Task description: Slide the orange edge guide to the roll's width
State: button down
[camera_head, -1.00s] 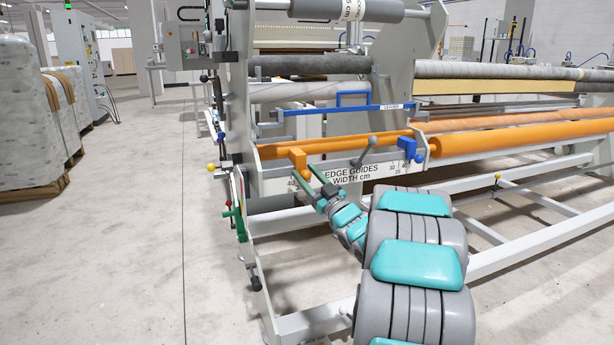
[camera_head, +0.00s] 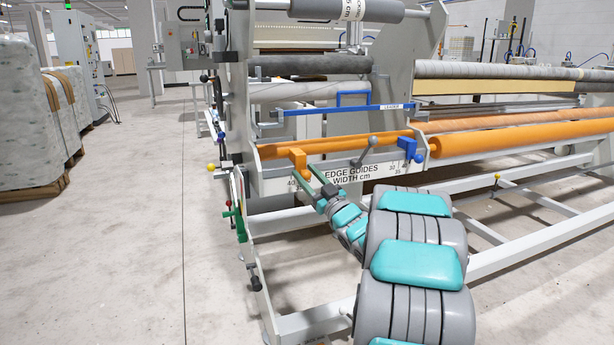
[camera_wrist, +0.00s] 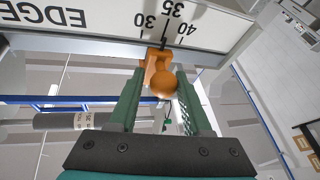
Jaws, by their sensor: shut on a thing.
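The orange edge guide (camera_head: 299,157) sits on the left part of the front rail marked "EDGE GUIDES WIDTH cm" (camera_head: 345,176). In the wrist view the orange guide (camera_wrist: 158,68) has a round knob between my fingers, and it stands close to the 35 mark of the scale (camera_wrist: 168,20). My gripper (camera_wrist: 163,88) is shut on the guide's knob; it also shows in the head view (camera_head: 311,175). A blue edge guide (camera_head: 408,148) stands at the rail's right end. A grey roll with a printed label (camera_head: 346,9) hangs at the top of the frame.
A grey lever (camera_head: 367,152) rises from the rail between the two guides. Orange rollers (camera_head: 520,138) run off to the right. A blue bar (camera_head: 340,109) crosses above the rail. Wrapped pallets (camera_head: 25,120) stand at the left, with open floor between.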

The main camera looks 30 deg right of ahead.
jog(key=shift+f, duration=0.15)
jog(key=shift+a, duration=0.25)
jog(key=c, duration=0.5)
grip_release()
jog(key=shift+b+v, duration=0.35)
jog(key=shift+v, duration=3.45)
